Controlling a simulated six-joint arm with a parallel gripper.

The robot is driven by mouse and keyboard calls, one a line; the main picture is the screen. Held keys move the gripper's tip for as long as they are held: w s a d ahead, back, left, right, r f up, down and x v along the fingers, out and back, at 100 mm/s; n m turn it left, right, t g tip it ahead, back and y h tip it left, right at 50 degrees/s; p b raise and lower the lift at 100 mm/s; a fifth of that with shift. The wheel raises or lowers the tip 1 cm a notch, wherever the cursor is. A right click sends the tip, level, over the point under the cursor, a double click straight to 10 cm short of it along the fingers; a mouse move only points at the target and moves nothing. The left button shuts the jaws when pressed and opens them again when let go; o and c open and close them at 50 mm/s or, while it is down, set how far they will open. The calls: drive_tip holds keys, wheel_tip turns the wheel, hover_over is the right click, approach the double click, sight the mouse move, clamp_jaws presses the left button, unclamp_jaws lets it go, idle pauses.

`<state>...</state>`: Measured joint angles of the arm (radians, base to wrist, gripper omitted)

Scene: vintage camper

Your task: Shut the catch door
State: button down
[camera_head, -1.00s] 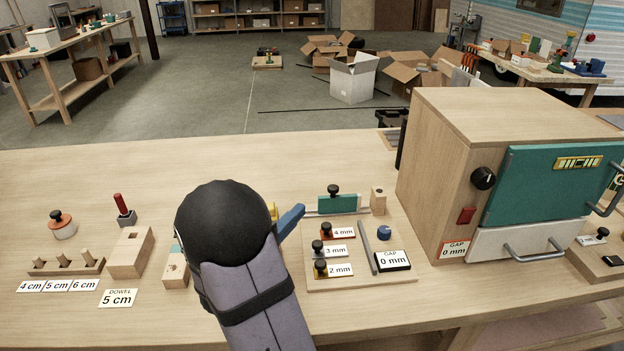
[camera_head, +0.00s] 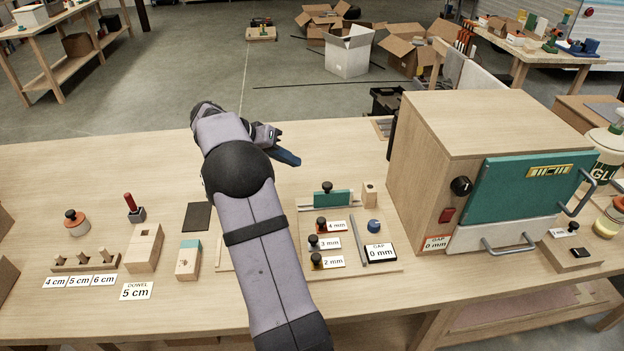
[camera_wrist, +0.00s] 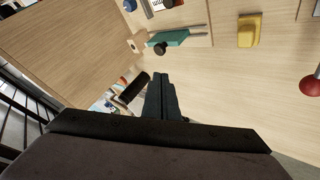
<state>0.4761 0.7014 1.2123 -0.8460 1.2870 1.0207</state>
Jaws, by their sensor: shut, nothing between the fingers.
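The large wooden cabinet (camera_head: 440,165) at the right has a teal front door (camera_head: 520,188) with a bar handle (camera_head: 578,198) at its right side. I cannot tell for certain which is the catch door. My gripper (camera_head: 289,158) is shut and empty, above the bench behind the small panel and left of the cabinet, touching neither.
A white drawer (camera_head: 500,236) with a handle sits below the cabinet door. Several gauge pieces with mm labels are on the board (camera_head: 350,267). A yellow block (camera_wrist: 249,32) shows in the wrist view. Dowel blocks (camera_head: 145,247) stand left. The bench behind the board is mostly clear.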

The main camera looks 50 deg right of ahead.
drive_tip(key=shift+w+a+f+n+t+y, duration=0.35)
drive_tip(key=shift+w+a+f, duration=0.1)
drive_tip(key=shift+w+a, duration=0.15)
drive_tip(key=shift+w+a+f+n+t+y, duration=0.25)
drive_tip(key=shift+w+a+f+y, duration=0.15)
drive_tip(key=shift+w+a, duration=0.15)
drive_tip(key=shift+d, duration=0.1)
drive_tip(key=s+d+f+p, duration=0.5)
drive_tip(key=d+f+p, duration=0.2)
drive_tip(key=f, duration=0.1)
drive_tip(key=shift+s+d, duration=0.15)
drive_tip(key=shift+d, duration=0.2)
